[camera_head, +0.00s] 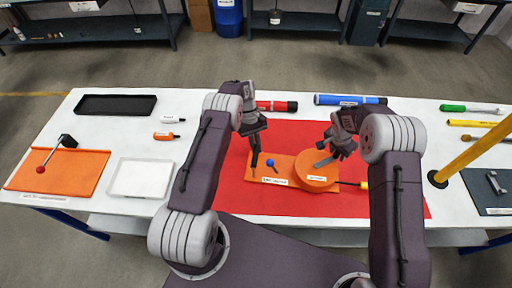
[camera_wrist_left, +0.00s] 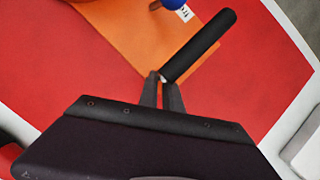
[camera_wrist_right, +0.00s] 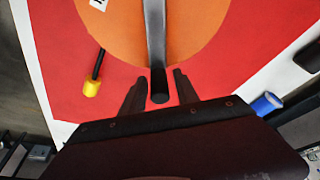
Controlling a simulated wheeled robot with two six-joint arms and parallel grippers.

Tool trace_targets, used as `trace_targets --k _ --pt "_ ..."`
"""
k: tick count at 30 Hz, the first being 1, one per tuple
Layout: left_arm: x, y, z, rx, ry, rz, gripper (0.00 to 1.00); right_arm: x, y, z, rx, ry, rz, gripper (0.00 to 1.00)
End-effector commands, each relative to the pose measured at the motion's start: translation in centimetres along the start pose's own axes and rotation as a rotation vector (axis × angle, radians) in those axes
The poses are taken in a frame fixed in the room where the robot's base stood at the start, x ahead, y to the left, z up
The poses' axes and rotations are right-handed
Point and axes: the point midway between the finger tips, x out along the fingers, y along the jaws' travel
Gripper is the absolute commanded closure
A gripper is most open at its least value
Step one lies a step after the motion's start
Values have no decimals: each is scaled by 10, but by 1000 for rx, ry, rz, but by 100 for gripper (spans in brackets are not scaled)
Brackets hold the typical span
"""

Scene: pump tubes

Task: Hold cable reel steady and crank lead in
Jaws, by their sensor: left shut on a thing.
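The cable reel is a round orange drum (camera_head: 316,172) on an orange base plate (camera_head: 256,177), on a red mat. A grey crank arm (camera_head: 323,163) lies across the drum top and also shows in the right wrist view (camera_wrist_right: 154,40), ending in a dark round knob (camera_wrist_right: 160,98). My right gripper (camera_head: 343,153) is open, its fingers on either side of the knob with gaps visible. A black handle (camera_wrist_left: 200,45) stands at the base's left end; my left gripper (camera_wrist_left: 163,82) is shut on its lower end. A black lead with a yellow tip (camera_head: 364,185) sticks out right of the drum.
A blue ball knob (camera_head: 270,163) is on the base between handle and drum. Red (camera_head: 280,106) and blue (camera_head: 350,99) tubes lie behind. A yellow post (camera_head: 470,150) stands at right. Trays and an orange plate (camera_head: 60,175) with a lever are at left.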

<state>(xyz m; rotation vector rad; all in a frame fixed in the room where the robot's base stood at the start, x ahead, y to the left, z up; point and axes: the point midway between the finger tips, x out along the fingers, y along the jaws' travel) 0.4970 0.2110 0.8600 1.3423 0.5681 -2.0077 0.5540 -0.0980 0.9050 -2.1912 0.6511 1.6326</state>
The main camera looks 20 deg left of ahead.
Motion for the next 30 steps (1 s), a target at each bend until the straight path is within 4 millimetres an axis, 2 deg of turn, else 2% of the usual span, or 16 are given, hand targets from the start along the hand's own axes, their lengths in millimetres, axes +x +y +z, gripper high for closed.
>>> trace_targets --k 1,2,11,27,30 --pt "0 0 0 0 1 0 100 0 0 0 1 1 -1 46" --pt "0 0 0 0 1 0 100 -1 0 -1 1 1 -2 38" --pt "0 0 0 0 0 0 100 -2 -2 -1 1 3 -5 38" --pt "0 0 0 0 -1 0 100 -64 -2 -2 1 4 -7 38" --pt "0 0 0 0 -1 0 100 -70 -2 -1 1 3 -5 38"
